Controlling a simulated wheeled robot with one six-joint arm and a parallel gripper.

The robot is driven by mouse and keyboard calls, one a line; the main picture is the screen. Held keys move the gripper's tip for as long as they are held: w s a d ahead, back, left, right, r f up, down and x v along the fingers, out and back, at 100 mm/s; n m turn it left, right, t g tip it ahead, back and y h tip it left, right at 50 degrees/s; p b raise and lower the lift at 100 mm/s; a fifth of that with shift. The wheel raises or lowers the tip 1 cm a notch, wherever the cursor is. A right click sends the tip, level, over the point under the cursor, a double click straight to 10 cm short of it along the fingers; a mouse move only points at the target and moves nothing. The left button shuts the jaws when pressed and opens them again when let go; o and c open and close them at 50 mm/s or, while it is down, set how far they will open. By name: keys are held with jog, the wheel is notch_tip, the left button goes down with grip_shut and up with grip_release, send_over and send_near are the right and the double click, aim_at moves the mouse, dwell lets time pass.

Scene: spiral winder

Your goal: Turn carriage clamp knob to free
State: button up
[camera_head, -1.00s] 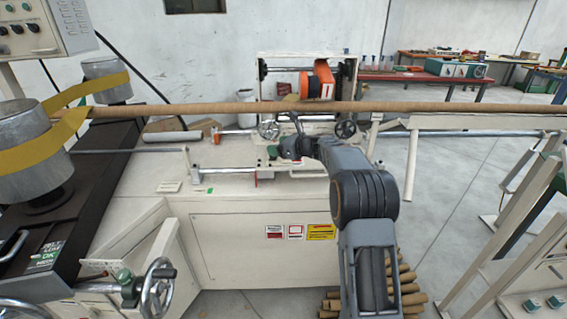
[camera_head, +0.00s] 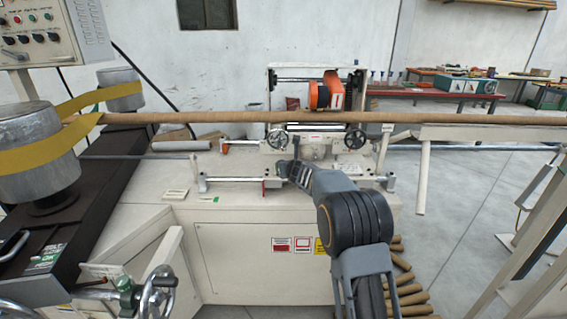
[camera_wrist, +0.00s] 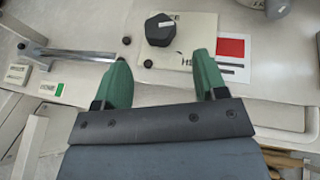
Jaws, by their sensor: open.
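A dark knob with a flat-sided outline (camera_wrist: 159,30) stands on a pale lettered plate (camera_wrist: 203,42) in the wrist view; I take it for the carriage clamp knob. The lettering is only partly readable. My gripper (camera_wrist: 161,60) is open, with its two green fingers pointing towards the knob, one to each side of it in the picture. The knob is just beyond the fingertips, and nothing is between them. In the head view my gripper (camera_head: 284,168) is at the front of the carriage (camera_head: 316,148), and I cannot make out the knob there.
A long brown tube (camera_head: 220,117) runs across above the carriage. A metal rod (camera_head: 232,180) lies left of my gripper, also showing in the wrist view (camera_wrist: 80,54). A red-and-white label (camera_wrist: 231,50) is right of the knob.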

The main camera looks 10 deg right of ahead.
jog(key=p+x, duration=0.2)
jog(key=x, duration=0.2)
jog(key=shift+w+p, duration=0.4)
jog(key=shift+p+x, duration=0.6)
jog(key=shift+x, duration=0.3)
jog(key=shift+f, duration=0.15)
jog(key=c, duration=0.9)
jog(key=shift+c, duration=0.2)
jog(key=shift+p, duration=0.45)
